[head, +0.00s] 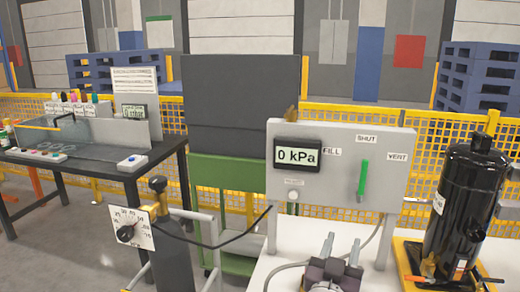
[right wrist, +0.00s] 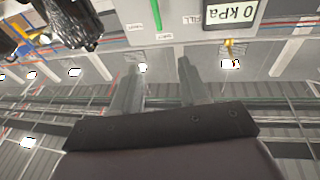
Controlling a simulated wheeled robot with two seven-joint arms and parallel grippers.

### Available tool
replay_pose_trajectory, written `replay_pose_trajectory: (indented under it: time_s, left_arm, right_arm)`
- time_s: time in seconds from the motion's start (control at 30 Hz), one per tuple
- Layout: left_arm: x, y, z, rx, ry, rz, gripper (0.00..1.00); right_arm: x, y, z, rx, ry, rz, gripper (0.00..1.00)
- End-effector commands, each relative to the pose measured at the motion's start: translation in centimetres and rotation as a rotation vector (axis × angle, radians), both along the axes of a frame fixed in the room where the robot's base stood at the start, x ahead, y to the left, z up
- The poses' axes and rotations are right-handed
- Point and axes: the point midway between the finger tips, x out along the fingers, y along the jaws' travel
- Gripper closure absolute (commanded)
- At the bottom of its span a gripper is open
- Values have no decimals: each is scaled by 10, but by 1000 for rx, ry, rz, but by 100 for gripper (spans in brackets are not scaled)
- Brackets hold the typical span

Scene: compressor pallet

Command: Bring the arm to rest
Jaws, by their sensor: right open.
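My right gripper (head: 341,248) is at the bottom of the head view, in front of the grey valve panel (head: 395,165). Its two fingers are apart with nothing between them; the right wrist view also shows the open fingers (right wrist: 160,80). The panel's display (head: 297,155) reads 0 kPa, and it also shows upside down in the right wrist view (right wrist: 232,13). The green lever (head: 363,178) stands upright under the SHUT label, between FILL and VENT. My left gripper is not in view.
A black compressor (head: 462,205) stands on a yellow-edged pallet at the right. A dark gas cylinder (head: 172,255) with a dial plate (head: 131,228) stands left of the panel, with a black hose running from it. A dark workbench (head: 100,170) is at the far left; yellow mesh fencing runs behind.

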Motion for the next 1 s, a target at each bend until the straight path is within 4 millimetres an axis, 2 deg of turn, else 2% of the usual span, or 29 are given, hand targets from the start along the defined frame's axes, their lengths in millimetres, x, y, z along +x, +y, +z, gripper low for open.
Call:
replay_pose_trajectory:
  time_s: [0.3,0.43,0.53,0.67,0.77,0.9,1.0]
  left_arm:
    - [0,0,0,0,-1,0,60]
    - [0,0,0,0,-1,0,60]
    - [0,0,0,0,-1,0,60]
    - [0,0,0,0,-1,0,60]
    - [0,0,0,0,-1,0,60]
    - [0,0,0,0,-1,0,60]
    - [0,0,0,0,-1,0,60]
  right_arm:
    - [13,40,-58,119,255,232,56]
    - [6,64,-91,170,433,357,56]
    - [-8,78,-122,206,609,446,56]
    - [-42,85,-162,245,879,527,56]
    - [-81,77,-190,265,1120,551,56]
    - [-146,44,-215,280,1461,508,56]
    - [-187,11,-218,282,1650,435,56]
